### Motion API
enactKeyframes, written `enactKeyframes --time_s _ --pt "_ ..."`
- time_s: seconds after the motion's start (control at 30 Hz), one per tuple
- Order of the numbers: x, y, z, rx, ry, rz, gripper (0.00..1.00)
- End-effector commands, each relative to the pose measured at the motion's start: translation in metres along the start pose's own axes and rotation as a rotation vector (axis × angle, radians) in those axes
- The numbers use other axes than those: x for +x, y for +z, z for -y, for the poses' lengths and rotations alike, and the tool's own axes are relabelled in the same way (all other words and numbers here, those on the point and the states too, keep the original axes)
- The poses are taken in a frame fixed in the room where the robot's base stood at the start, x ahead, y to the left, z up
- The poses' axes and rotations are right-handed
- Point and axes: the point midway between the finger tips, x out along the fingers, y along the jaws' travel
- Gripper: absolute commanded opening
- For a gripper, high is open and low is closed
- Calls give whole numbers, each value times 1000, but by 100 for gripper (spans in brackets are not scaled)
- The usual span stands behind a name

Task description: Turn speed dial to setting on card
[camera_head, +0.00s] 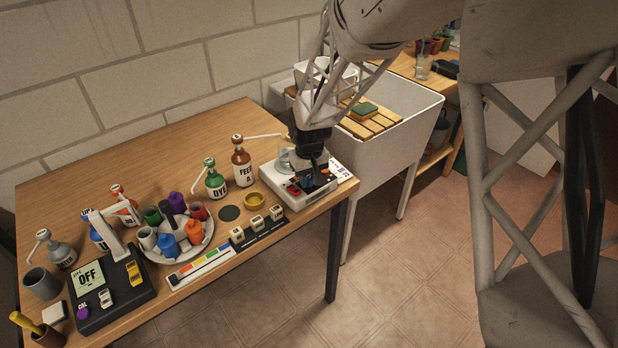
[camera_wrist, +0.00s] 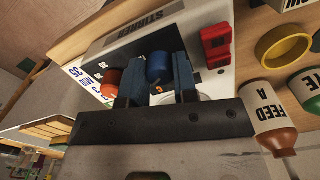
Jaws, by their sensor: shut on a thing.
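The white stirrer (camera_head: 297,201) with a black control panel stands at the right end of the table; it also shows in the wrist view (camera_wrist: 188,21). My gripper (camera_head: 311,178) reaches down over its panel. In the wrist view, my gripper's two dark blue fingers (camera_wrist: 158,80) are shut on a blue dial (camera_wrist: 159,64), one on each side. An orange-red dial (camera_wrist: 110,80) is just left of the fingers. A red switch (camera_wrist: 216,46) is to the right. White marks show near the dials, but the dial's setting is unclear. A white card with purple print (camera_head: 341,172) is beside the stirrer, too small to read.
A yellow ring (camera_head: 254,200) and the FEED A bottle (camera_head: 242,163) stand close left of the stirrer. A white sink (camera_head: 400,125) is behind and right. The table's front edge is close by.

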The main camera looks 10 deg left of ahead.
Motion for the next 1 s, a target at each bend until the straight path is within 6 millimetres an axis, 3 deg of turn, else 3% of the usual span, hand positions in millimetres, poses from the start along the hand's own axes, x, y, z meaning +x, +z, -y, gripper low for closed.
enactKeyframes --time_s 0.4,0.43,0.57,1.0 --pt "-1 0 0 8 0 0 3" --pt "-1 0 0 8 0 0 32" --pt "0 0 0 8 0 0 52" --pt "-5 0 0 7 0 -1 53"
